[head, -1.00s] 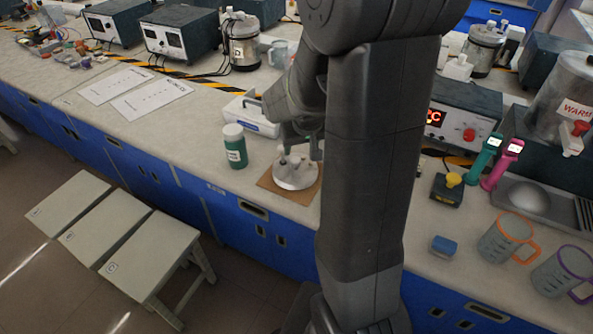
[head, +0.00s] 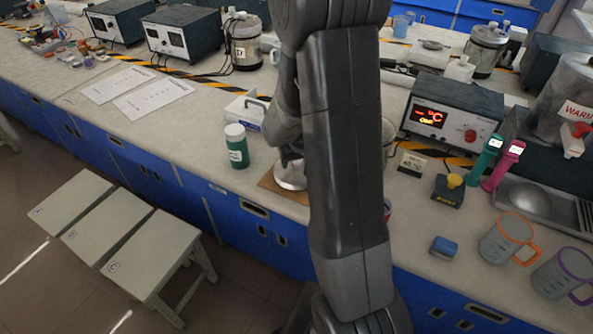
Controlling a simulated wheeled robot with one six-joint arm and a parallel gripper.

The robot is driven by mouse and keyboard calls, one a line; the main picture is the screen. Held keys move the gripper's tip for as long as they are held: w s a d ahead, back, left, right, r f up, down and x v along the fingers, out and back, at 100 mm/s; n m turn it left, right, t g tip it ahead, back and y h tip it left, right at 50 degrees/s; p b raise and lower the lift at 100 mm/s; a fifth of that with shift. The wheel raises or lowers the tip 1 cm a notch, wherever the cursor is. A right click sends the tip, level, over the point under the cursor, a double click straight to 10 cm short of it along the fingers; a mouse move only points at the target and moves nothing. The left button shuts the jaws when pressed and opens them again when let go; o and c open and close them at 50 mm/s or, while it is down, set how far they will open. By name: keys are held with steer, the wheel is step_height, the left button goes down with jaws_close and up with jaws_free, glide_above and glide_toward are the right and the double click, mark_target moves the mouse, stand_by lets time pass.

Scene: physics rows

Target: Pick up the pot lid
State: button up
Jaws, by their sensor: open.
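The pot lid (head: 289,178) is a round silvery-grey disc lying flat on a brown square board (head: 268,184) near the bench's front edge. My arm hides its right side. My gripper (head: 289,156) is just above the lid, mostly hidden behind my own wrist and arm. It is open; whether a finger touches the lid or its knob cannot be told.
A green bottle (head: 236,148) with a white cap stands just left of the board. A white case (head: 246,112) is behind it. A heater box (head: 450,115) and two measuring jugs (head: 500,240) (head: 556,275) are on the right. Three stools (head: 155,255) stand in front.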

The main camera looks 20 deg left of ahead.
jaws_close()
